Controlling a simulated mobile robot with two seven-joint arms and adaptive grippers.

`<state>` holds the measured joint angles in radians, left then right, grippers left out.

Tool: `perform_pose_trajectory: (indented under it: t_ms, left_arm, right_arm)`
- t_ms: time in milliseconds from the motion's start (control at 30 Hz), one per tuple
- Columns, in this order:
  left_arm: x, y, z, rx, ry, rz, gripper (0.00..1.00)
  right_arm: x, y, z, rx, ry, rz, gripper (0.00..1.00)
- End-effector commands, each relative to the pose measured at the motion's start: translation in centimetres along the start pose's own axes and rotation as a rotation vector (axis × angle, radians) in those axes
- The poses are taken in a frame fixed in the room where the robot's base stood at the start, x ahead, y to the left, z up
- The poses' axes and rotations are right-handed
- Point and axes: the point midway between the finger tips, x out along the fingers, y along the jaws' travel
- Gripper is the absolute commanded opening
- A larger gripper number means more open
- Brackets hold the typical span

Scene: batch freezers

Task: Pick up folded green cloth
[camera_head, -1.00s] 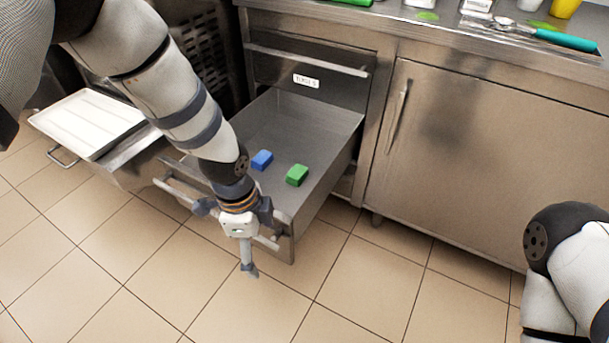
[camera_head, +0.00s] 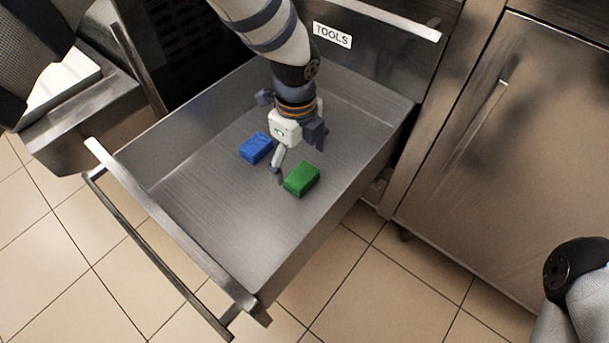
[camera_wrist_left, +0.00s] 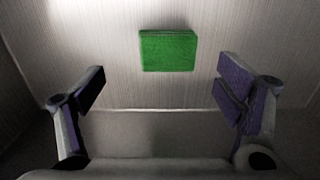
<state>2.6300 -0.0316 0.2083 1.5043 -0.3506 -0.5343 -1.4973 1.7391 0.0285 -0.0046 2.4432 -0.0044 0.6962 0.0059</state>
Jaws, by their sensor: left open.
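The folded green cloth (camera_head: 301,180) is a small green block lying on the floor of the open drawer (camera_head: 205,215). It also shows in the left wrist view (camera_wrist_left: 168,51), near the top middle, ahead of the fingers and apart from them. My left gripper (camera_head: 290,158) is over the drawer, just behind and left of the cloth in the head view. In the left wrist view my left gripper (camera_wrist_left: 166,95) is open and empty, its two fingers wide apart. My right gripper is not in view.
A blue block (camera_head: 256,148) lies on the drawer floor left of my left gripper. The drawer front (camera_head: 180,238) has a bar handle. A closed cabinet door (camera_head: 500,140) stands to the right. Another open drawer with a white tray (camera_head: 62,82) is at the left.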

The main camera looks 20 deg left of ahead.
Motion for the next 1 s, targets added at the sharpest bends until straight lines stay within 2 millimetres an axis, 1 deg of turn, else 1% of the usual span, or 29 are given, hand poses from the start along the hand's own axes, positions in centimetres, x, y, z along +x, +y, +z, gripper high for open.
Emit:
perform_pose_trajectory:
  t_ms: [33, 167, 233, 400, 433, 500, 633, 667, 700, 767, 800, 867, 900, 1000]
  left_arm:
    - [1.0, 0.0, 0.0, 0.000, 0.000, 0.002, 0.86]
    - [2.0, -0.1, 0.0, 0.001, -0.001, 0.000, 0.86]
    - [2.9, -0.3, -0.1, 0.001, 0.000, 0.001, 0.86]
    - [6.3, -0.7, -0.2, 0.001, 0.001, 0.004, 0.86]
    - [6.7, -0.7, -0.2, 0.001, 0.000, 0.003, 0.86]
    - [7.0, -0.8, -0.2, 0.000, 0.000, -0.001, 0.86]
    - [6.8, -0.8, -0.2, 0.000, -0.001, -0.002, 0.86]
    - [6.7, -0.8, -0.2, 0.000, -0.001, -0.002, 0.84]
    - [6.7, -0.8, -0.2, 0.000, 0.000, -0.002, 0.74]
    - [6.7, -0.8, -0.2, 0.000, 0.000, -0.002, 0.61]
    - [6.7, -0.8, -0.2, 0.000, 0.000, -0.002, 0.52]
    - [6.7, -0.8, -0.2, 0.000, 0.000, -0.002, 0.38]
    - [6.7, -0.8, -0.2, 0.000, 0.000, -0.002, 0.35]
    - [6.7, -0.8, -0.2, 0.000, 0.000, -0.002, 0.35]
  right_arm:
    - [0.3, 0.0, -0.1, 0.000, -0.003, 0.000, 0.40]
    - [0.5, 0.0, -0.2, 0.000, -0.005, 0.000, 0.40]
    - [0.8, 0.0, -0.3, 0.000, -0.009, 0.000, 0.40]
    - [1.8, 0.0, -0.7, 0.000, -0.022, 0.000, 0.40]
    - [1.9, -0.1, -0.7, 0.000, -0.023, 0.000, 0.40]
    - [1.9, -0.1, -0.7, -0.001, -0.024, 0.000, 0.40]
    - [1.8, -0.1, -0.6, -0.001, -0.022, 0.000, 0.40]
    - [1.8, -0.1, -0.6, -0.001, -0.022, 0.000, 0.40]
    - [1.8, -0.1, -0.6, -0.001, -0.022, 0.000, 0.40]
    - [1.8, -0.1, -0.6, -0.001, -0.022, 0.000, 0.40]
    - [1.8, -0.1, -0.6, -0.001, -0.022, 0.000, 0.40]
    - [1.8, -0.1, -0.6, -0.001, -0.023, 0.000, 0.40]
    - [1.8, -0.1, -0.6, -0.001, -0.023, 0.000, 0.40]
    - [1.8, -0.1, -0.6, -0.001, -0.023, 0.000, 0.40]
